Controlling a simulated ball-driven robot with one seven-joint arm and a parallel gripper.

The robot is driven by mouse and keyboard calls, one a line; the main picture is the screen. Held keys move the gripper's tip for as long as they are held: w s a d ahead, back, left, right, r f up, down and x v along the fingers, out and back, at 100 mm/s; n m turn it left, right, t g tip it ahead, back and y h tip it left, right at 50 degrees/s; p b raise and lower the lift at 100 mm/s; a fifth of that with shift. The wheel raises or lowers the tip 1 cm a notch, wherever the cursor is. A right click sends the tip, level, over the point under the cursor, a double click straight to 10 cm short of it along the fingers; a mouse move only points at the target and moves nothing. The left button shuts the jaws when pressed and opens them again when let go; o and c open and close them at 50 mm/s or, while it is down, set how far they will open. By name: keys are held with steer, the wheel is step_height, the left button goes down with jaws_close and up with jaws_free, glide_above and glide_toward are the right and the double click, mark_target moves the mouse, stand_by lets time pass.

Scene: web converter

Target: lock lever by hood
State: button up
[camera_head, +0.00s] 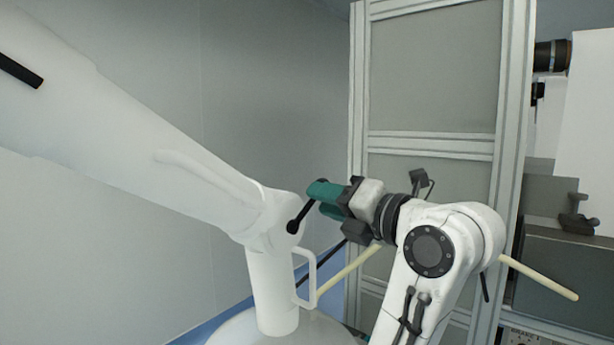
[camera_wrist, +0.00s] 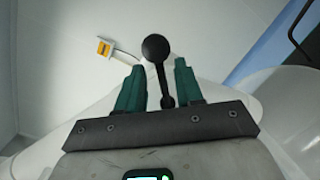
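The white hood (camera_head: 130,130) slants down from the upper left in the head view and ends in a rounded joint above a white cylinder. A black lever (camera_head: 301,216) with a ball knob sticks out beside this joint. My gripper (camera_head: 313,196) has teal fingers and reaches the lever from the right. In the wrist view the lever (camera_wrist: 156,50) stands between the two fingers of my gripper (camera_wrist: 160,66), its ball beyond the fingertips. A gap shows on the left side of the lever; the right finger is nearer to it. Firm contact cannot be seen.
A white handle (camera_head: 311,278) is on the cylinder below the joint. A grey framed panel (camera_head: 430,80) stands behind my arm, with machine equipment (camera_head: 570,260) at the right. The grey wall (camera_head: 270,90) behind the hood is bare.

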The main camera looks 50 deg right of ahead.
steer(key=shift+w+d+p, duration=0.15)
steer(key=shift+w+p, duration=0.4)
steer(key=shift+w, duration=0.75)
steer(key=shift+w+d+p, duration=0.15)
steer(key=shift+w+p, duration=0.35)
steer(key=shift+w, duration=0.75)
steer(key=shift+c, duration=0.3)
steer(key=c, duration=0.6)
jaws_close()
steer(key=shift+r, duration=0.1)
